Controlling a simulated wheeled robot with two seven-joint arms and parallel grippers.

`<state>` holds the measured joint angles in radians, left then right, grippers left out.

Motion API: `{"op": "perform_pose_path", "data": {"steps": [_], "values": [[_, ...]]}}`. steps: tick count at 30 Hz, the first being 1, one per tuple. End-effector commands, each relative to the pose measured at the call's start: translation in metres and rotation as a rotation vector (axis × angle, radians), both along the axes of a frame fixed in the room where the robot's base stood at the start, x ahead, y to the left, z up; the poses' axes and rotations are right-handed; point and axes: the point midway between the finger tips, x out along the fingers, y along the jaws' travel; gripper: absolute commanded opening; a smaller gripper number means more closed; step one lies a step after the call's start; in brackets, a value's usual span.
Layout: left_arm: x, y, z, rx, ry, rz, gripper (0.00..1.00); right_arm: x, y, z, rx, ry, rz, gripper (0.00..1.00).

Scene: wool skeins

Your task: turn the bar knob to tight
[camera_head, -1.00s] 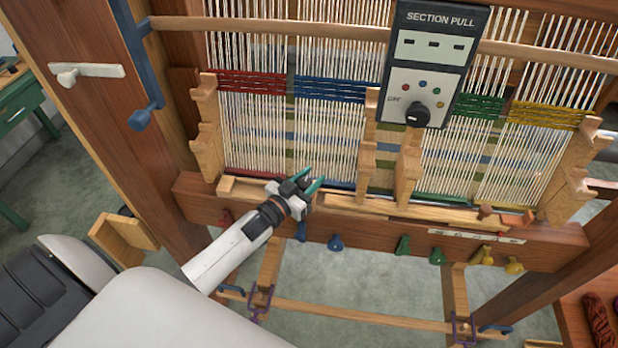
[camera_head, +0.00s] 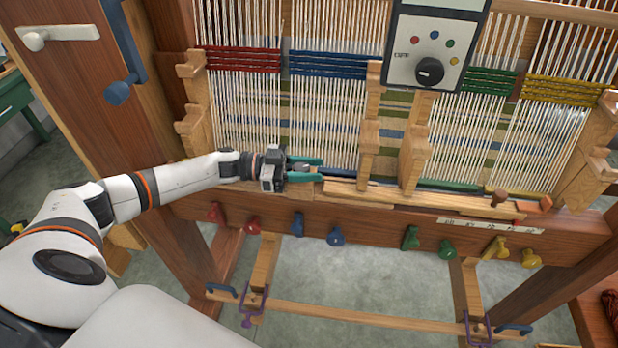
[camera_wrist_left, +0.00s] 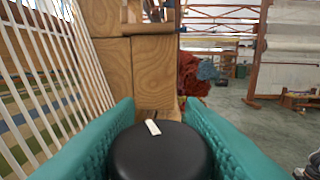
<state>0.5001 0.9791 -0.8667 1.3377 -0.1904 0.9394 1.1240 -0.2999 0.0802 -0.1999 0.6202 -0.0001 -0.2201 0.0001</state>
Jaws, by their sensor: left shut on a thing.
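My left gripper (camera_head: 306,169) is low at the front of the loom, by the wooden front beam (camera_head: 370,222). In the left wrist view its teal fingers (camera_wrist_left: 159,140) are shut on a round black knob (camera_wrist_left: 160,158), one on each side. The knob's top faces the camera and bears a short white mark, tilted slightly, near its far edge. In the head view the fingers and wrist mostly hide this knob. I cannot read any "tight" marking around it. My right gripper is not in view.
White warp threads (camera_head: 325,120) rise just behind the gripper. A panel (camera_head: 424,50) with another black knob (camera_head: 429,71) hangs above right. Coloured pegs (camera_head: 336,236) line the front beam, and wooden uprights (camera_head: 370,130) stand to the gripper's right.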

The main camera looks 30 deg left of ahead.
Motion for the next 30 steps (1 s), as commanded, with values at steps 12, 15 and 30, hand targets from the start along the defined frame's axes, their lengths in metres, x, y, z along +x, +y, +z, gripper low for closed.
{"op": "perform_pose_path", "data": {"steps": [12,15,30], "values": [[-0.004,-0.002,-0.004,0.0,-0.005,-0.337,0.13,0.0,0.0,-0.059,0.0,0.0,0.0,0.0],[-0.005,-0.002,-0.003,-0.001,-0.004,-0.393,0.13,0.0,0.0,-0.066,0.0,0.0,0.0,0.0],[-0.009,-0.003,0.0,-0.003,-0.001,-0.506,0.13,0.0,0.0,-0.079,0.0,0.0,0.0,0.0]]}}
